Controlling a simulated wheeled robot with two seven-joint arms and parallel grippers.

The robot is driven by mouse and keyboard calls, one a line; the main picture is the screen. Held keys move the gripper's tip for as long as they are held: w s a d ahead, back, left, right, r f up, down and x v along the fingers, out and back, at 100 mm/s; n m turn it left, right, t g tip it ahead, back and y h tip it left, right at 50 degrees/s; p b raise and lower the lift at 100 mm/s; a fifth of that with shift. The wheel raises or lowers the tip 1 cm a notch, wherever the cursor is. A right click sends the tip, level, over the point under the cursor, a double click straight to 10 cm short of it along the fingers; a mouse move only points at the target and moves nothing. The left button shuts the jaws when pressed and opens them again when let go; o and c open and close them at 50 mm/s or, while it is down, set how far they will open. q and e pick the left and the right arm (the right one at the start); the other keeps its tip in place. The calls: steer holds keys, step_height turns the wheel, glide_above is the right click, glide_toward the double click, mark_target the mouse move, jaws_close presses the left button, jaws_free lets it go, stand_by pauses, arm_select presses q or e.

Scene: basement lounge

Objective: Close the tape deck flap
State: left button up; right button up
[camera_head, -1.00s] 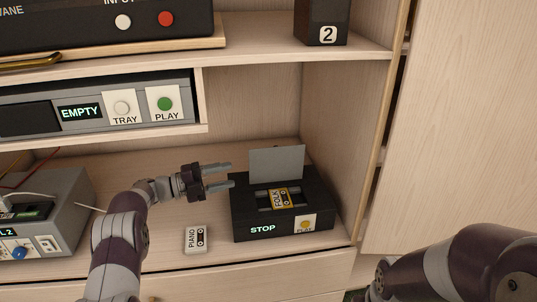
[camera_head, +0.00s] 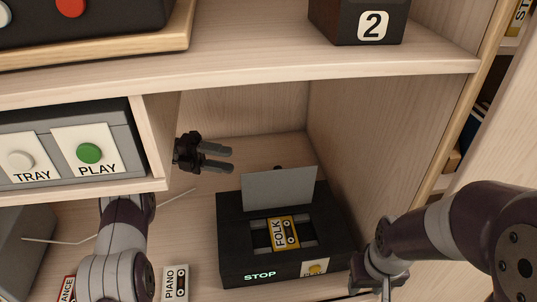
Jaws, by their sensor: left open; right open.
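The black tape deck (camera_head: 235,245) stands on the lower shelf, with a lit STOP display and a yellow button at its front. Its grey flap (camera_head: 279,190) stands up, open, at the back of the top. A yellow FOLK cassette (camera_head: 283,233) lies in the well in front of the flap. My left gripper (camera_head: 226,160) is open and empty, behind and left of the flap, pointing right and apart from it. My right gripper (camera_head: 383,288) is low at the deck's front right corner; its fingertips are partly cut off by the picture's bottom edge.
A PIANO cassette (camera_head: 175,283) lies left of the deck. The player with TRAY and PLAY buttons (camera_head: 75,150) sits in a compartment above left. The upper shelf edge (camera_head: 290,75) overhangs, and the cabinet side wall (camera_head: 385,150) is close on the right.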

mark_target(278, 186)
arm_select(q)
steer(key=s+d+b, duration=0.1)
steer(key=s+d, duration=0.1)
steer(key=d, duration=0.9)
steer(key=shift+s+d, duration=0.35)
jaws_close()
